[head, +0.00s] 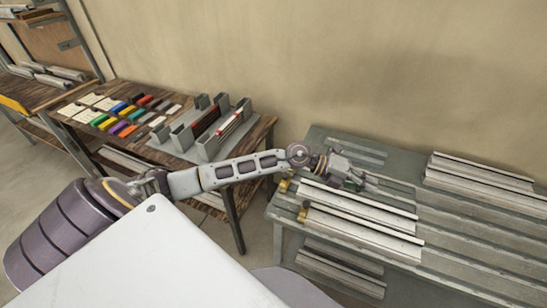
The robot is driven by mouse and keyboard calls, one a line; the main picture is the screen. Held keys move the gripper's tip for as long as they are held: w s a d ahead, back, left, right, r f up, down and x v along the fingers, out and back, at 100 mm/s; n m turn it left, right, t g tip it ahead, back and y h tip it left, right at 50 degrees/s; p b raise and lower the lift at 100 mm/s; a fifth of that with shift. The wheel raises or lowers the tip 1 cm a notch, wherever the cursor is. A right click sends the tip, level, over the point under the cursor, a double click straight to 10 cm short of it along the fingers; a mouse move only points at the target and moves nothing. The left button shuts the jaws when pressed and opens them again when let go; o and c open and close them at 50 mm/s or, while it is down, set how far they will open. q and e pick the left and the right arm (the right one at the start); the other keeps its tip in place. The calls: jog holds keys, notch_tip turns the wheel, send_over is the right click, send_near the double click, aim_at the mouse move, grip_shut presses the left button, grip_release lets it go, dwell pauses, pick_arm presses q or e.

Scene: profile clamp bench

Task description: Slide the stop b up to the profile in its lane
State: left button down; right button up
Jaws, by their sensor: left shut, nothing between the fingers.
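My left arm reaches across to the grey-green bench. My left gripper (369,183) is shut and empty, low over the bench beyond the middle profile. Two light aluminium profiles lie side by side at the bench's left part: a middle one (362,202) and a near one (365,232). A small brass-yellow block (284,186) is at the left end of the middle profile, and another (302,214) is at the left end of the near one. I cannot tell which block is stop b, or whether either touches its profile. My right gripper is not in view.
More profiles (480,172) lie at the bench's back right. Grooved lanes run along the bench (470,232), bare at the right. A wooden table (262,130) at the left holds coloured blocks and a grey rack (190,140). More profiles lie on a shelf below the bench.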

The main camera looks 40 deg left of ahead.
pick_arm(q)
jog(key=a+f+m+g+y, duration=0.25)
jog(key=a+f+y, duration=0.5)
jog(key=a, duration=0.55)
jog(key=a+n+g+y, duration=0.1)
jog(key=a+g+y, duration=0.2)
jog(key=a, duration=1.7)
jog(key=s+f+y, duration=0.1)
jog(key=y, duration=0.2)
jog(key=shift+a+n, duration=0.35)
jog(key=shift+f+y, duration=0.25)
